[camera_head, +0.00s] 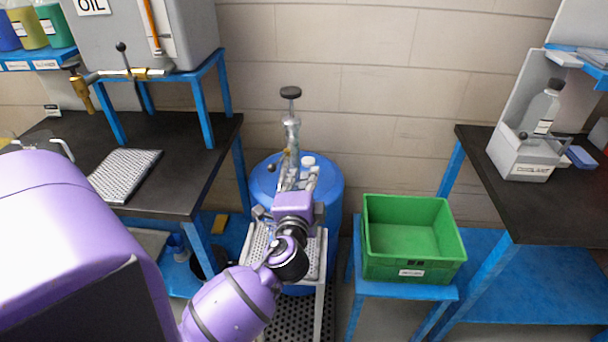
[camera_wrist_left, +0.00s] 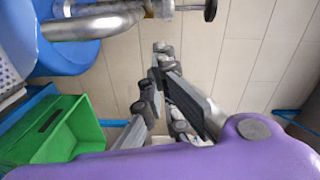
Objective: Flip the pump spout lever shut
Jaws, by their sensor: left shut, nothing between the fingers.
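The metal hand pump (camera_head: 292,135) stands upright on the blue drum (camera_head: 262,182), with a dark round knob (camera_head: 290,92) on top. A small brass-coloured part shows on the pump just above my gripper. I cannot clearly make out the spout lever or its position. My left gripper (camera_head: 294,178) is in front of the pump, over its lower part, and partly hides the spout. In the left wrist view the gripper (camera_wrist_left: 160,62) is shut and empty. The bent metal pipe (camera_wrist_left: 95,24) of the pump passes beyond the fingertips at upper left; no contact shows. My right gripper is out of view.
A green crate (camera_head: 412,272) sits on a blue stand right of the drum. A perforated tray (camera_head: 257,240) is below my gripper. Dark-topped benches stand left (camera_head: 190,165) and right (camera_head: 490,165). An oil tank (camera_head: 195,30) with a brass tap is at upper left.

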